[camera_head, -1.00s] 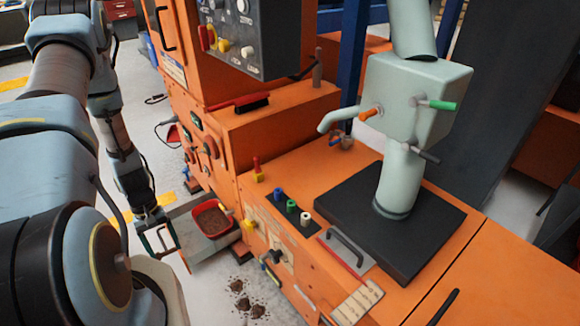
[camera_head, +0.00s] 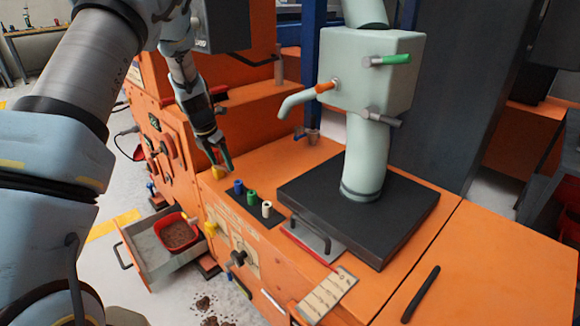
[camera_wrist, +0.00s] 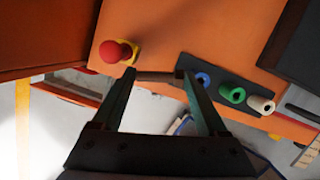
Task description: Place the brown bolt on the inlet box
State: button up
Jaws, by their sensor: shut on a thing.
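My gripper (camera_head: 222,160) is above the front left of the orange machine's top, beside a yellow-based button. In the wrist view its fingers (camera_wrist: 155,78) are closed on a small brown bar, which I take to be the brown bolt (camera_wrist: 156,76). It lies crosswise between the fingertips. In the head view the bolt is too hidden to make out. Nothing readable names the inlet box; a pale green box (camera_head: 365,70) with a spout and pipes stands over a black plate (camera_head: 400,215), and the orange top (camera_head: 285,160) is below my gripper.
The red button (camera_wrist: 112,52) is close to my fingers. Blue, green and white sockets (camera_head: 252,198) sit on a dark strip to the right. An open drawer (camera_head: 150,255) holds a red tray (camera_head: 176,236) of brown grit. The orange top behind the sockets is clear.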

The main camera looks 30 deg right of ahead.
jog(key=d+f+n, duration=0.1)
jog(key=d, duration=0.4)
jog(key=w+d+f+b, duration=0.1)
jog(key=d, duration=0.4)
jog(key=d+f+n, duration=0.1)
jog(key=d, duration=0.5)
jog(key=shift+w+d+f+n+t+y, duration=0.1)
jog(key=shift+w+f+n+t+y, duration=0.1)
jog(key=shift+f+n+t+y, duration=0.15)
jog(key=d, duration=0.1)
jog(key=f, duration=0.1)
jog(key=d+f, duration=0.1)
jog(key=shift+w+d+f, duration=0.1)
jog(key=shift+w+d, duration=0.15)
jog(key=shift+d, duration=0.1)
jog(key=o, duration=1.2)
jog(key=shift+f, duration=0.1)
jog(key=shift+o, duration=0.2)
